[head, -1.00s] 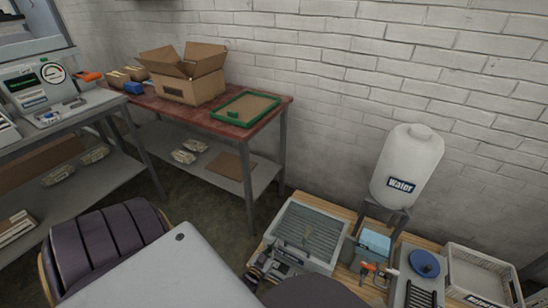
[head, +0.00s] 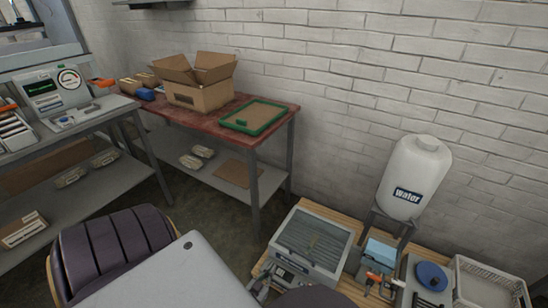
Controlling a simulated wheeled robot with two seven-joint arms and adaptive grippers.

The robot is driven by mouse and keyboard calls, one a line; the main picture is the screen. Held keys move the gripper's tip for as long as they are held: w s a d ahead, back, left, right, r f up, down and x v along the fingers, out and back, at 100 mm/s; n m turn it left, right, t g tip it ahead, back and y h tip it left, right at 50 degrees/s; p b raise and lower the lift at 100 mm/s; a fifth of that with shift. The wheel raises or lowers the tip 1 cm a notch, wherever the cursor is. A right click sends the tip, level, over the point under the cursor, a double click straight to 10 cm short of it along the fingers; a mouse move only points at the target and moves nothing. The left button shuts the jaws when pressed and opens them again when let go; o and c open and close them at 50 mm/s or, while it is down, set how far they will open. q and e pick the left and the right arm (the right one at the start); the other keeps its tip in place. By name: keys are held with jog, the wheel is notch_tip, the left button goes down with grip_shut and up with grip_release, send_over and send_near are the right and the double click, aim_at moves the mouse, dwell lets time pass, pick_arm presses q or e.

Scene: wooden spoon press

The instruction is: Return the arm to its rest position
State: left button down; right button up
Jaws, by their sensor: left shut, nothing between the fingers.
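My left gripper (head: 261,283) shows small and dark at the bottom of the head view, by the left front side of the grey press (head: 312,241). It looks shut and empty. Part of it is hidden by my own body, and I cannot tell whether it touches the press. The press sits on a wooden-topped table, with a ribbed bed under its frame. A small pale shape shows on the bed, too faint to name. My right gripper is not in view.
Right of the press stand a blue box (head: 379,253), an orange-handled tool (head: 379,284), a blue round lid (head: 432,276), a white crate (head: 490,284) and a water tank (head: 414,178). A red-topped bench (head: 213,121) holds an open carton (head: 200,92) and a green-framed tray (head: 254,116).

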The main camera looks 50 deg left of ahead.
pick_arm(q)
jog(key=shift+s+d+f, duration=0.1)
jog(key=shift+s+f, duration=0.2)
jog(key=shift+s, duration=0.1)
dwell(0.3)
